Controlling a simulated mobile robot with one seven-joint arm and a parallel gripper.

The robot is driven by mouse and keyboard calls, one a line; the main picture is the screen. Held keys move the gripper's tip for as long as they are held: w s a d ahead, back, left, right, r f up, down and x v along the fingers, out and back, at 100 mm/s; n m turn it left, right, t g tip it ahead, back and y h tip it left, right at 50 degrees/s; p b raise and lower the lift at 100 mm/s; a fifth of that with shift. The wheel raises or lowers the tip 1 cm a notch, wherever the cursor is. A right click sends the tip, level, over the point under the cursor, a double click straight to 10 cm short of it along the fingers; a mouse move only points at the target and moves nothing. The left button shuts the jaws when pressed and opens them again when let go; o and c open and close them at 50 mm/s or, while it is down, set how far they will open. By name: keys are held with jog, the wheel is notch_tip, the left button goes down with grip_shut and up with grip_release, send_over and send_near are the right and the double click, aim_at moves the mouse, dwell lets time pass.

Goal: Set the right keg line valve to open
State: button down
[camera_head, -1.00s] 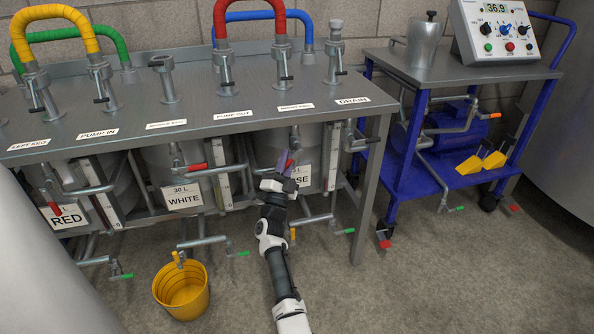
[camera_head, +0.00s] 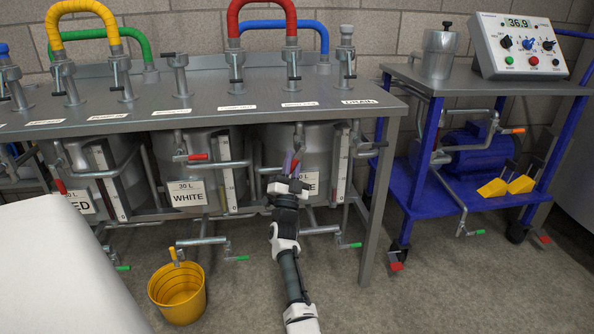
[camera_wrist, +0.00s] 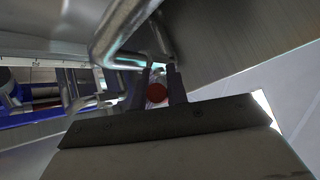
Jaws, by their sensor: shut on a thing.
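The right keg (camera_head: 325,150) stands under the bench, its label partly covered by my gripper. Its line valve (camera_head: 298,135) comes down in front of it, below the bench edge. My gripper (camera_head: 291,166) reaches up to this valve from below. In the wrist view, the red end of the valve handle (camera_wrist: 157,93) shows between the two fingers (camera_wrist: 160,88), which are shut on it. Most of the handle is hidden in the head view, so I cannot tell its exact angle there.
The middle keg, labelled WHITE (camera_head: 187,192), has a red-handled valve (camera_head: 197,157). The steel bench (camera_head: 200,115) overhangs the kegs, with a leg (camera_head: 377,215) right of my arm. A yellow bucket (camera_head: 178,292) stands on the floor. A blue cart (camera_head: 428,190) stands right.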

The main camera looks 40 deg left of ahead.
dwell(0.5)
jog(key=c, duration=1.4)
grip_release()
jog(key=shift+d+r+p, duration=0.1)
jog(key=shift+r+p, duration=0.05)
jog(key=shift+p, duration=0.3)
